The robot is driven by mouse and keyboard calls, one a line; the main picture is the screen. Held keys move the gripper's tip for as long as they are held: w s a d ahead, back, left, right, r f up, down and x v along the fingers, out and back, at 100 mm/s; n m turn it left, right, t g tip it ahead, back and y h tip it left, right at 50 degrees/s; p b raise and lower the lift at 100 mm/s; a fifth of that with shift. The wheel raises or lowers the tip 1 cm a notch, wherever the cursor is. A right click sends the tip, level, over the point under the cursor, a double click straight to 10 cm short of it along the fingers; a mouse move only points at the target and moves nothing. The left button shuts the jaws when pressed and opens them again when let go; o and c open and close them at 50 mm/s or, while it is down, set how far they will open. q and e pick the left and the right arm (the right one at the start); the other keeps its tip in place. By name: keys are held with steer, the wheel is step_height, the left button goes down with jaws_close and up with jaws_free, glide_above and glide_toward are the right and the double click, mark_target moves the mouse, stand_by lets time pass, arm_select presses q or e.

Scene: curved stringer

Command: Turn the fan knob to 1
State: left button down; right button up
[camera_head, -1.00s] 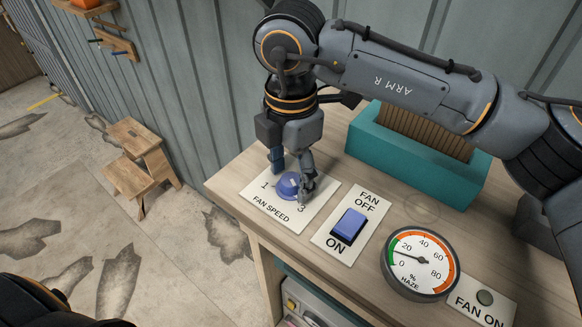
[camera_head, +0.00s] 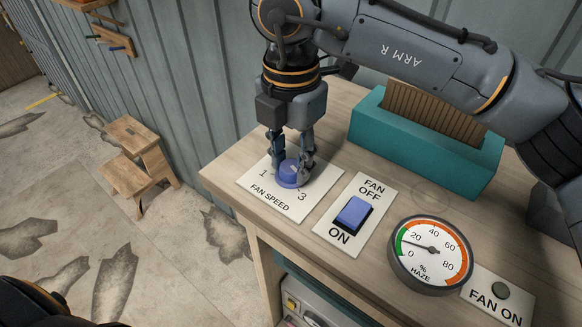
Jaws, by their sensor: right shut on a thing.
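The blue fan speed knob (camera_head: 288,178) sits on a white plate (camera_head: 260,187) marked FAN SPEED, at the left end of the bench. The figure 1 shows left of the knob and 3 at its lower right; the far part of the scale is hidden behind my gripper. My right gripper (camera_head: 292,162) points down and is shut on the knob, one finger on its left and one on its right. A pale mark shows on the knob's top between the fingers; its exact direction is hard to tell. My left gripper is not in view.
A blue rocker switch (camera_head: 354,213) lies right of the knob plate, between FAN OFF and ON. A round haze gauge (camera_head: 432,255) and a FAN ON lamp (camera_head: 500,290) are further right. A teal box (camera_head: 420,150) stands behind. A wooden step stool (camera_head: 135,165) is on the floor.

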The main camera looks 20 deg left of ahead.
steer(key=n+b, duration=0.3)
steer(key=shift+f+n+b, duration=0.25)
steer(key=shift+n+b, duration=0.15)
steer(key=shift+r+n+b, duration=0.1)
steer(key=shift+n+b, duration=0.5)
steer(key=shift+n, duration=0.3)
steer(key=n+b, duration=0.1)
steer(key=n, duration=0.1)
steer(key=shift+n, duration=0.4)
steer(key=n+b, duration=0.1)
steer(key=n, duration=0.3)
steer(key=shift+r, duration=0.1)
steer(key=n, duration=0.5)
steer(key=shift+n+b, duration=0.3)
steer(key=shift+n, duration=0.1)
steer(key=n, duration=0.6)
steer(key=shift+r, duration=0.1)
steer(key=n+p, duration=0.1)
steer(key=n, duration=0.6)
steer(key=shift+n, duration=0.3)
steer(key=n, duration=0.3)
steer(key=shift+n+p, duration=0.35)
steer(key=shift+n, duration=0.05)
steer(key=n, duration=0.3)
steer(key=shift+n, duration=0.3)
steer(key=n+p, duration=0.1)
steer(key=n, duration=0.5)
steer(key=o, duration=1.2)
steer(key=shift+c, duration=0.2)
